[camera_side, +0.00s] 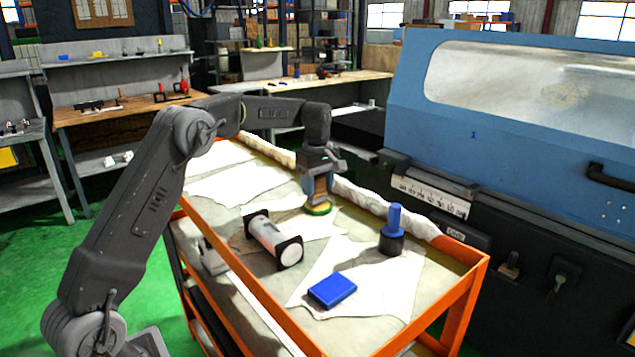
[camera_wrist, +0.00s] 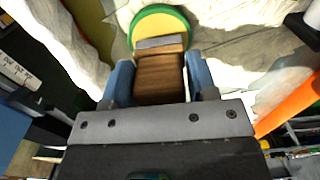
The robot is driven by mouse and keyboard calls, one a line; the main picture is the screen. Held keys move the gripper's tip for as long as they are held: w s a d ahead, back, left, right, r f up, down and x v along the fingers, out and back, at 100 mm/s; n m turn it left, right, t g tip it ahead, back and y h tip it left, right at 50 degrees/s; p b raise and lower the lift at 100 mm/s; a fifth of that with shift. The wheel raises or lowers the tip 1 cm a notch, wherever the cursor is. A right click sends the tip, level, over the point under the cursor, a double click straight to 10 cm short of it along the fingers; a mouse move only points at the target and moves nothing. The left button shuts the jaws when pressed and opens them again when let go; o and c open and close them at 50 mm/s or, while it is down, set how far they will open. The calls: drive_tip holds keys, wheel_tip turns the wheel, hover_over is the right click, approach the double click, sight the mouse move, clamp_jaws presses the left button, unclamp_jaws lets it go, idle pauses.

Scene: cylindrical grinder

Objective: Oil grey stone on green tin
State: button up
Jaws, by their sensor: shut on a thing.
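My gripper (camera_side: 320,172) points down over the cart, and its blue fingers (camera_wrist: 160,82) are shut on a brown wood-grained block (camera_wrist: 160,78). A grey strip (camera_wrist: 160,42), which looks like the grey stone, shows at the block's far end. The green tin (camera_side: 318,210) is a low round dish on the cart, directly below the block. In the wrist view the tin (camera_wrist: 160,14) shows a green rim around a yellow inside. The grey end overlaps the tin in that view; I cannot tell if they touch. In the side view the block (camera_side: 321,188) hides part of the tin.
The orange-framed cart (camera_side: 456,310) carries crumpled pale cloths (camera_side: 380,285). A blue-topped dark cylinder (camera_side: 393,232) and a blue box (camera_side: 332,289) are nearer. The blue grinder (camera_side: 480,120) borders the right.

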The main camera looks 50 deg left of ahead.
drive_tip(key=shift+f, duration=0.6)
idle(1.7)
drive_tip(key=shift+r, duration=3.6)
